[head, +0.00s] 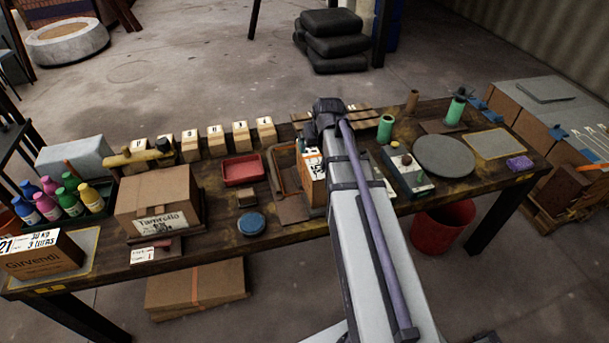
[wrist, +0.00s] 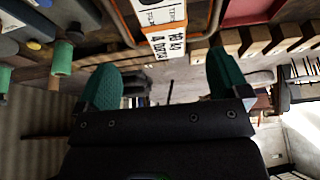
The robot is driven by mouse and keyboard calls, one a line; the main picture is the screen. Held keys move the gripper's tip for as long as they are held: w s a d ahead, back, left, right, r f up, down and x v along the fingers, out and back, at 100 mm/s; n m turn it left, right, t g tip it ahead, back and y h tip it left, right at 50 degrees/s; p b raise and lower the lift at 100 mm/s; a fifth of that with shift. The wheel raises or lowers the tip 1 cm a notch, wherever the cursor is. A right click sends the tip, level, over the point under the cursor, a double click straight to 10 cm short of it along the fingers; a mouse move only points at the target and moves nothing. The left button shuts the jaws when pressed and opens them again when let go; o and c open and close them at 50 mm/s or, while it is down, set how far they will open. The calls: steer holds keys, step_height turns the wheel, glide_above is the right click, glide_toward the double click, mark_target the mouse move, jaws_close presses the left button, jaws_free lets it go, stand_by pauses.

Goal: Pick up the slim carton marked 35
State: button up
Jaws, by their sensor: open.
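A slim orange-brown carton (head: 314,188) with white labels stands near the table's middle, partly hidden behind my arm. Its number is too small to read in the head view. In the wrist view, a white printed label (wrist: 166,42), upside down, lies just beyond the gap between my fingers, and the number cannot be read for certain. My gripper (wrist: 163,72) is open, with green fingertips spread wide and nothing between them. The carton's labelled part is in front of the gap, apart from the fingers. In the head view the fingers are hidden by my arm.
A Tamrello box (head: 158,198) and a Girvendi box marked 21 (head: 42,258) sit to the left. A red tray (head: 243,170) and blue disc (head: 251,224) lie left of the carton. A grey box with knobs (head: 405,172) and grey disc (head: 445,156) are right.

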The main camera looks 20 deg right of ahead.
mark_target(313, 157)
steer(key=b+x, duration=0.3)
steer(key=x, duration=0.1)
steer(key=shift+a+f, duration=0.2)
steer(key=shift+f, duration=0.2)
steer(key=shift+w+d+f, duration=0.1)
steer(key=shift+w+f, duration=0.05)
steer(key=b+x, duration=0.4)
steer(key=b, duration=0.1)
steer(key=shift+f, duration=0.35)
steer(key=shift+f, duration=0.25)
steer(key=shift+c, duration=0.4)
jaws_close()
